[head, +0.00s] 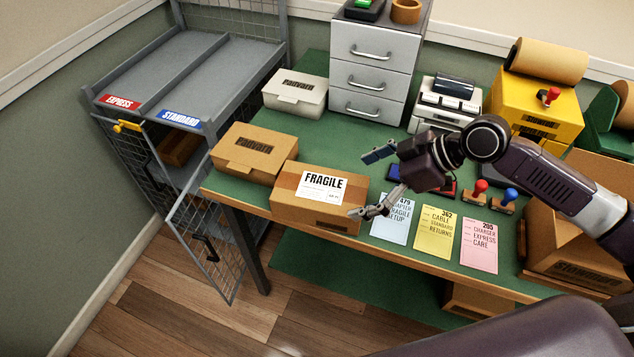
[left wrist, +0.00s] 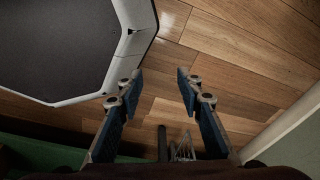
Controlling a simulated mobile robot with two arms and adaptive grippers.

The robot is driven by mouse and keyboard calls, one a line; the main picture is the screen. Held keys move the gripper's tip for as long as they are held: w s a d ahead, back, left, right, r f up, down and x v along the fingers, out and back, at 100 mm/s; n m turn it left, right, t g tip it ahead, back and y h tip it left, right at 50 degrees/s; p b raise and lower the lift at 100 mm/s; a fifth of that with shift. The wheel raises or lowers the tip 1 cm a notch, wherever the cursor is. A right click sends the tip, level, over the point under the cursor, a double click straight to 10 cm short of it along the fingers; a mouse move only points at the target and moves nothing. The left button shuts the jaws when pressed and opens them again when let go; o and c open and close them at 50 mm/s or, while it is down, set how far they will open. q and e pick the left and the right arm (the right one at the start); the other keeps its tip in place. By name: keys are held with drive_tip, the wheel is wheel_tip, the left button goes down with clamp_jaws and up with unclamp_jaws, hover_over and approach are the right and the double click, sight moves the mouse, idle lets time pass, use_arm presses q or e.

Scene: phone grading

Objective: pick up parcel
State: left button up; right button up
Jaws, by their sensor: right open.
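A brown cardboard parcel (head: 318,198) with a white FRAGILE label lies on the front edge of the green table, left of the cards. My right gripper (head: 368,183) is open and empty, with its fingers pointing left, just right of the parcel and above the table. One fingertip is close to the parcel's right end; I cannot tell whether it touches. My left gripper (left wrist: 158,86) shows only in the left wrist view, open and empty, with bare wooden floor between its fingers.
Another brown box (head: 252,152) and a white box (head: 295,93) stand behind the parcel. Three cards, including a yellow card (head: 435,232), lie to its right, near two stamps (head: 480,191). A grey rack (head: 190,60) with an open mesh door (head: 205,230) stands at the left.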

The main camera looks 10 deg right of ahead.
sight(342, 191)
drive_tip(key=a+f, duration=0.1)
drive_tip(key=a+f+p, duration=0.1)
drive_tip(key=shift+w+a, duration=0.3)
drive_tip(key=x, duration=0.1)
drive_tip(key=p+x, duration=0.1)
drive_tip(key=shift+w+f, duration=0.25)
drive_tip(key=shift+w, duration=0.05)
drive_tip(key=shift+w+a+f, duration=0.1)
drive_tip(key=shift+a+f, duration=0.15)
drive_tip(key=shift+f, duration=0.1)
drive_tip(key=c, duration=1)
drive_tip(key=shift+c, duration=1.2)
use_arm(q)
drive_tip(key=shift+g, duration=0.3)
drive_tip(key=s, duration=0.1)
drive_tip(key=s+r, duration=0.1)
drive_tip(key=s, duration=0.1)
drive_tip(key=s+r, duration=0.1)
drive_tip(key=shift+s+a, duration=0.1)
drive_tip(key=shift+s, duration=0.15)
use_arm(e)
drive_tip(key=shift+r, duration=0.1)
drive_tip(key=shift+c, duration=1)
